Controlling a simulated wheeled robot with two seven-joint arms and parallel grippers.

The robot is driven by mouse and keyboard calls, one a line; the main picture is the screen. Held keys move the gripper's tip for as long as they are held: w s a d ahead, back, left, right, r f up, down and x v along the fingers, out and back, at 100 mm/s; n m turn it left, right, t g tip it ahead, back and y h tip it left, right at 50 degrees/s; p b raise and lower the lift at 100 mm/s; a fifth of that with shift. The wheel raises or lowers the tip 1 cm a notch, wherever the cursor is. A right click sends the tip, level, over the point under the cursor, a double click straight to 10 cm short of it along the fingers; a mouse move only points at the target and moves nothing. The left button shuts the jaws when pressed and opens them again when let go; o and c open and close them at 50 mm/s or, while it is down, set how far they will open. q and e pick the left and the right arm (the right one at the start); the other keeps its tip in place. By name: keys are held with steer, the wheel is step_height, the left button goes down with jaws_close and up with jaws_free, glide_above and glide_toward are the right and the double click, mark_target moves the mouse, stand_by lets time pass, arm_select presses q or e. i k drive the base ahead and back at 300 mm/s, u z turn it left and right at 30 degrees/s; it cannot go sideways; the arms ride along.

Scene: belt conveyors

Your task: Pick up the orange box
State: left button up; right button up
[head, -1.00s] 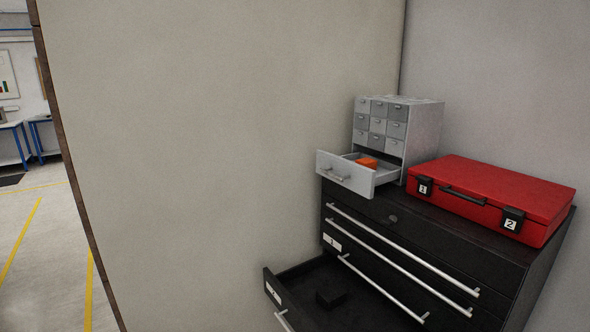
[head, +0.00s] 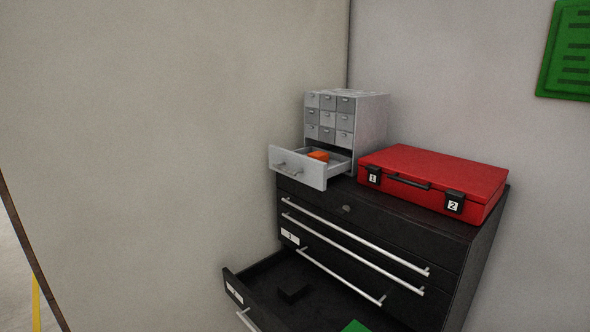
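A small orange box (head: 318,156) lies inside the pulled-out bottom drawer (head: 298,171) of a grey small-parts cabinet (head: 362,125). The drawer front hides the lower part of the box. The grey cabinet stands on top of a black tool chest (head: 432,238). Neither of my grippers shows in the head view.
A red case (head: 436,178) with latches marked 1 and 2 lies on the chest, right of the grey cabinet. A lower chest drawer (head: 262,268) is pulled out and holds a dark block (head: 293,289) and a green item (head: 355,326). Walls stand behind and left. A green board (head: 567,50) hangs right.

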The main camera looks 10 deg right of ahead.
mark_target(321, 156)
steer(key=u, duration=2.15)
steer(key=k, duration=0.75)
steer(key=z, duration=1.6)
